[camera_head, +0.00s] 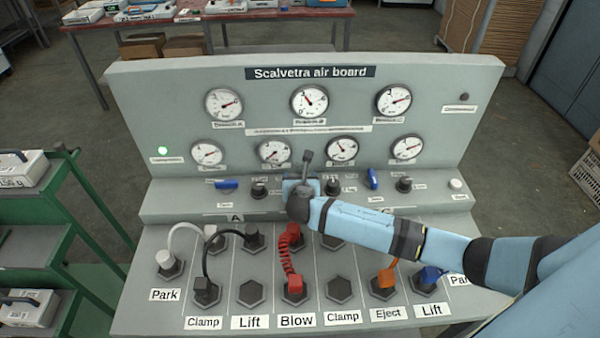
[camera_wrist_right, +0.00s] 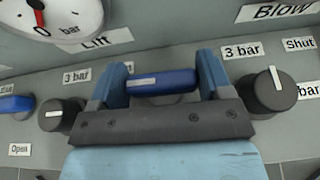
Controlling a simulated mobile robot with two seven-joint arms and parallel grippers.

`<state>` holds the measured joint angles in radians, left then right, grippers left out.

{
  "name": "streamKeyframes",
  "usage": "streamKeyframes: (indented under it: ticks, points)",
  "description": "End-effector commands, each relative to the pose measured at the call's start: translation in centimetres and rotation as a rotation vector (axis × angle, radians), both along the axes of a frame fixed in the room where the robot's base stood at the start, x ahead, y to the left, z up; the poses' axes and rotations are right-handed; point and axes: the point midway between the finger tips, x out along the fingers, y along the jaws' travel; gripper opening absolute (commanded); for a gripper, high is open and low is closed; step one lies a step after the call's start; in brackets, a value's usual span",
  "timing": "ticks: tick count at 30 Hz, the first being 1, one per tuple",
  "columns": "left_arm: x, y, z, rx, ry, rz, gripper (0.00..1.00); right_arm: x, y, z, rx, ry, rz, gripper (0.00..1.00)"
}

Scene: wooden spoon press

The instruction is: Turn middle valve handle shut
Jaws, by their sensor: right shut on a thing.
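The middle valve handle (camera_wrist_right: 163,82) is a short blue bar, seen in the right wrist view between the two blue fingers of my right gripper (camera_wrist_right: 160,72). It lies roughly level across the picture, from one finger to the other. In the head view my right gripper (camera_head: 302,187) is at the middle of the board's ledge and hides this handle. The gripper is shut on the handle. A label just above the handle is mostly covered by a finger. My left gripper is not in view.
Black knobs flank the gripper, left (camera_wrist_right: 60,114) and right (camera_wrist_right: 268,92). A left blue handle (camera_head: 227,184) lies level; a right one (camera_head: 372,178) stands nearly upright. Gauges rise behind; hoses, including a red coiled one (camera_head: 290,250), sit in front. A green cart (camera_head: 95,200) stands left.

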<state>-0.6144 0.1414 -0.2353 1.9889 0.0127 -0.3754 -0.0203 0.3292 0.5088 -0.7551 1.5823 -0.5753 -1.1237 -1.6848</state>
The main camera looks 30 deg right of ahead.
Motion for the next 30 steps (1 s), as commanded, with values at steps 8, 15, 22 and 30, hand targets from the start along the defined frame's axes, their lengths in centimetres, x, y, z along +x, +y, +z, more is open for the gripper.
streamKeyframes:
  ticks: [8,15,22,30]
  points:
    - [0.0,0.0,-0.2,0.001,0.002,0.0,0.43,0.0,0.0,-0.1,0.0,0.0,-0.002,0.77]
    - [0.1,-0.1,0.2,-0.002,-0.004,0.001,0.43,0.0,0.0,-0.1,0.0,0.0,-0.001,0.83]
    - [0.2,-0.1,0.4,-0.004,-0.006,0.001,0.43,-1.1,0.6,0.5,0.001,-0.001,0.001,0.83]
    - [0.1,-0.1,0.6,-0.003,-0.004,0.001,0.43,-6.1,3.1,2.7,0.001,0.0,0.003,0.83]
